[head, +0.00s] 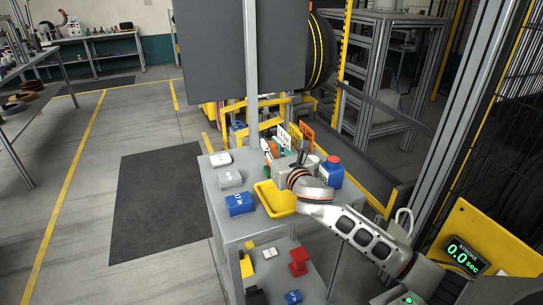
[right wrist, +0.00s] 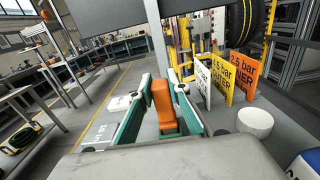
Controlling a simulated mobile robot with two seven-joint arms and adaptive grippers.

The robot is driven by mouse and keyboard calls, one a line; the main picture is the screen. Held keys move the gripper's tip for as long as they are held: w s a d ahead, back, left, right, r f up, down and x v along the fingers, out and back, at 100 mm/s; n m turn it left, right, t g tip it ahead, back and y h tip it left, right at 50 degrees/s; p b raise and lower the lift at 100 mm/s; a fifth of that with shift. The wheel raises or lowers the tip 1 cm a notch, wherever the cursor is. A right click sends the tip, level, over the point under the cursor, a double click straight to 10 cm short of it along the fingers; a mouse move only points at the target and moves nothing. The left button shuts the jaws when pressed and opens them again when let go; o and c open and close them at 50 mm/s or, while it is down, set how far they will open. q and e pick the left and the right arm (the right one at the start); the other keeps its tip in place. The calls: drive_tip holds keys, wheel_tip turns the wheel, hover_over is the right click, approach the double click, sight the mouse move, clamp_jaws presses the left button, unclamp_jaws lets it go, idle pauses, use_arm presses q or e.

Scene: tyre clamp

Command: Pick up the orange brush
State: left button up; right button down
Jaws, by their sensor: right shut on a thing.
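The orange brush (right wrist: 162,102) stands upright between the two green-and-white fingers of my right gripper (right wrist: 158,108) in the right wrist view. The fingers are closed on it from both sides. In the head view my right gripper (head: 270,155) is over the back part of the grey table (head: 225,215), and a small orange bit of the brush (head: 273,148) shows at its fingers. The brush's lower end is partly hidden, so I cannot tell whether it touches the table. My left gripper is not in view.
A yellow tray (head: 275,203) sits below my right wrist, with a blue box (head: 239,204) to its left. A blue container (head: 331,171) stands to the right. White, yellow and orange sign cards (head: 307,139) stand behind. A grey post (head: 251,60) rises at the table's back.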

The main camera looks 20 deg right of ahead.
drive_tip(key=shift+r, duration=0.5)
wheel_tip(320, 180, up, 19)
drive_tip(key=p, duration=0.4)
drive_tip(key=shift+p, duration=0.3)
